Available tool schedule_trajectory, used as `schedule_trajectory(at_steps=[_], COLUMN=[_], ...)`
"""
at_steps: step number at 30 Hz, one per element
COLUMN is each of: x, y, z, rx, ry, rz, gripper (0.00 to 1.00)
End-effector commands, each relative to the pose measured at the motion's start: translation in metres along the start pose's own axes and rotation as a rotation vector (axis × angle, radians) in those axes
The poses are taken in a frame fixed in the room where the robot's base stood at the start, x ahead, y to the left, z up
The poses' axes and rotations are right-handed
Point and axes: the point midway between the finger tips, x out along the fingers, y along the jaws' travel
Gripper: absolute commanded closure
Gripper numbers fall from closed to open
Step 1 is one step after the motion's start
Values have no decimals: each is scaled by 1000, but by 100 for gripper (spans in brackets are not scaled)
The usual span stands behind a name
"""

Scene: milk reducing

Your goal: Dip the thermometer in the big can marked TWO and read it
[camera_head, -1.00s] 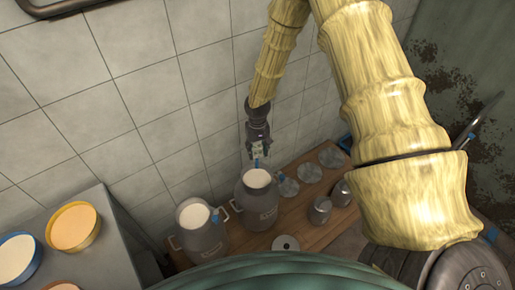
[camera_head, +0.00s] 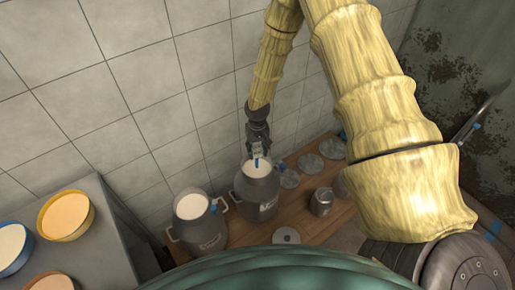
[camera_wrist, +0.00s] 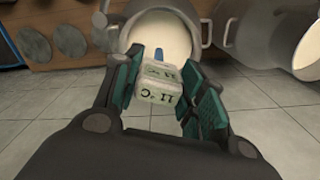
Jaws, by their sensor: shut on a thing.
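My gripper (camera_head: 257,150) points down over the right-hand big grey can (camera_head: 256,194), which holds white milk. The thermometer's blue part (camera_wrist: 159,55) points into the mouth of the can (camera_wrist: 203,17). I cannot tell how deep its tip is in the milk. A second big can of milk (camera_head: 205,236) stands to the left. Both cans bear labels too small to read.
The cans stand on a wooden bench (camera_head: 310,218) against a tiled wall. Grey discs lie to the right, with a small metal can (camera_head: 321,202) near them. A grey cabinet (camera_head: 105,233) at left bears several round tubs.

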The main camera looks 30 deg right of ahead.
Motion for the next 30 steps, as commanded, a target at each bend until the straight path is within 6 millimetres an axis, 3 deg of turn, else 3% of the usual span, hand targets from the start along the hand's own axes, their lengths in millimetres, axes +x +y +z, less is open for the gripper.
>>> schedule_trajectory(at_steps=[13, 30], x=[32, 37], y=[0, 0], z=[0, 0], rx=[0, 0], ry=[0, 0], rz=[1, 1], gripper=[84, 84])
